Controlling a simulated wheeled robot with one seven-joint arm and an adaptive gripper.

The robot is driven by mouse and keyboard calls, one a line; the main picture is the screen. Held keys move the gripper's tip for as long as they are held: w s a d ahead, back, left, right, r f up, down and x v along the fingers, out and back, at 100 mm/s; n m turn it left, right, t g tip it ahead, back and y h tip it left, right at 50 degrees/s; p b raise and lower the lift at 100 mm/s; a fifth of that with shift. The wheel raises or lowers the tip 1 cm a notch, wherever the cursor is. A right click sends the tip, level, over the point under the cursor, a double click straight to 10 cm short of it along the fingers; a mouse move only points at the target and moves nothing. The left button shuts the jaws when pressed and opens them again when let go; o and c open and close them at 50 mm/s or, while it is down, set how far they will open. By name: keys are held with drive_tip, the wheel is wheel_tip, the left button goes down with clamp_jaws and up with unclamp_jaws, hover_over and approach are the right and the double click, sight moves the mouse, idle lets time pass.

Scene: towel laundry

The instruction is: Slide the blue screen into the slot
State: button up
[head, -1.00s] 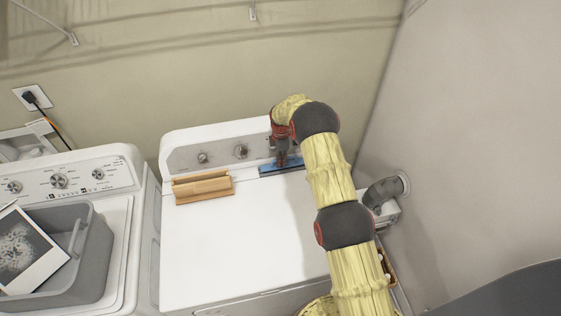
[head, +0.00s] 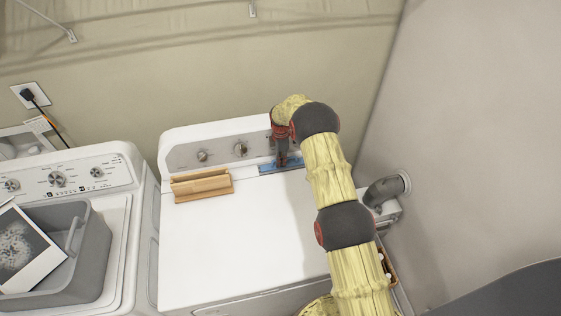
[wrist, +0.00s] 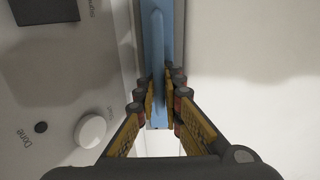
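The blue screen (head: 268,170) shows as a flat blue strip at the back right of the white dryer top, against the control panel. In the wrist view the blue screen (wrist: 151,18) runs away from me, with a thin raised ridge along its middle. My gripper (head: 283,162) points down onto it. In the wrist view my gripper (wrist: 161,88) has one fingertip on each side of the ridge, close against it, and looks shut on it. The slot is hidden, so I cannot tell how deep the screen sits.
A wooden block (head: 202,186) lies on the white dryer (head: 235,240), left of the screen. A grey basket (head: 92,258) with a picture card (head: 30,250) stands on the left machine. The dryer top's middle is clear. The right wall (head: 470,140) is near my arm.

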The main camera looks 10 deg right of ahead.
drive_tip(key=o, duration=0.5)
wheel_tip(320, 180, up, 12)
idle(0.6)
